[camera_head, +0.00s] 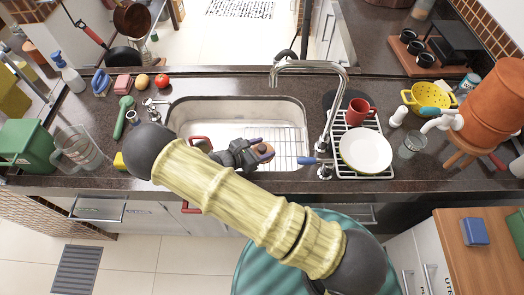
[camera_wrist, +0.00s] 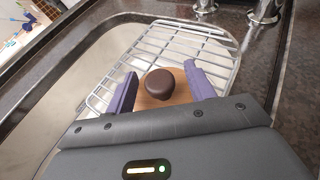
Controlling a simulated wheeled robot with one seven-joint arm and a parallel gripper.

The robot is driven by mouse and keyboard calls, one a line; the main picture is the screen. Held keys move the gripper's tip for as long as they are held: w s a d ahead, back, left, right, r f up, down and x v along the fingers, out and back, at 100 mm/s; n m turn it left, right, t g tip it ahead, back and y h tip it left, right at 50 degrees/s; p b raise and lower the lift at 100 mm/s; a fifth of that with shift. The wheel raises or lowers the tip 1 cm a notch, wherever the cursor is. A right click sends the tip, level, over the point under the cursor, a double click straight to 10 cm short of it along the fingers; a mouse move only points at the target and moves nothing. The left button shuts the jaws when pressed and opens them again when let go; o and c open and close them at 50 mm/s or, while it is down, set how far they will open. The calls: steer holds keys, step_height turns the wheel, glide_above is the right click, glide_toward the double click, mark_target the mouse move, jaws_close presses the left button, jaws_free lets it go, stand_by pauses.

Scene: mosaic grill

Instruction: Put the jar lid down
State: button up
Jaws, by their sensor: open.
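The jar lid (camera_wrist: 160,84) is a brown disc with a dark rounded knob, seen in the wrist view on a metal wire rack (camera_wrist: 178,47) in the sink. My gripper (camera_wrist: 162,88) is open, with one purple finger on either side of the lid. Whether the fingers touch the lid I cannot tell. In the head view my gripper (camera_head: 258,151) is over the right part of the sink, and the lid (camera_head: 264,151) shows small at its fingers. My gripper body hides the near part of the lid and the rack.
The sink (camera_head: 190,117) is set in a dark counter. The tap (camera_head: 340,85) rises on its right, beside a dish rack with a white plate (camera_head: 365,151) and a red mug (camera_head: 358,111). A glass pitcher (camera_head: 78,149) and a green bin (camera_head: 28,145) stand at the left.

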mark_target(262, 147)
steer(key=c, duration=1.1)
step_height(262, 147, up, 10)
steer(key=shift+b, duration=1.1)
